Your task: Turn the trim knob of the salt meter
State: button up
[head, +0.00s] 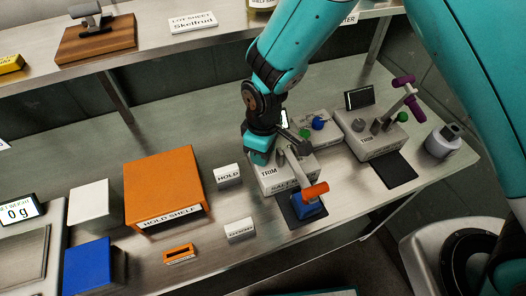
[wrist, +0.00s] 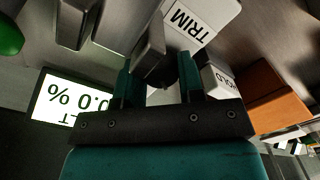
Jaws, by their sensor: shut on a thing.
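The salt meter (head: 297,181) is a light grey box on the steel bench, with a TRIM label that also shows in the wrist view (wrist: 186,22). My gripper (head: 262,160) is down at the left rear of the box. In the wrist view my gripper (wrist: 160,88) has its two fingers closed around the dark trim knob (wrist: 162,77), which is mostly hidden by the fingers. In the head view my gripper covers the knob. The meter's screen (wrist: 66,102) reads 0.0 %, upside down in the wrist view.
A second meter (head: 371,140) with a purple handle is to the right. The HOLD sign (head: 229,175) and orange shelf (head: 160,180) are left.

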jog(key=o, duration=0.9)
jog(key=shift+r, duration=0.1)
jog(key=r+b, duration=0.1)
jog(key=r, duration=0.7)
jog(key=r+b, duration=0.1)
jog(key=r, duration=0.8)
jog(key=shift+w+d+r+b, duration=0.1)
jog(key=shift+w+r+b, duration=0.1)
jog(key=shift+b, duration=0.2)
jog(key=s+d+r+m+y, duration=0.1)
jog(key=s+d+r, duration=0.1)
jog(key=s, duration=0.3)
jog(key=s+d+r+m+y, duration=0.1)
jog(key=s+d+r+m, duration=0.1)
jog(key=s+d, duration=0.3)
jog(key=s+d+r+m+y, duration=0.2)
jog(key=s+d, duration=0.2)
jog(key=s, duration=0.2)
jog(key=shift+s+d, duration=0.1)
jog(key=shift+s, duration=0.25)
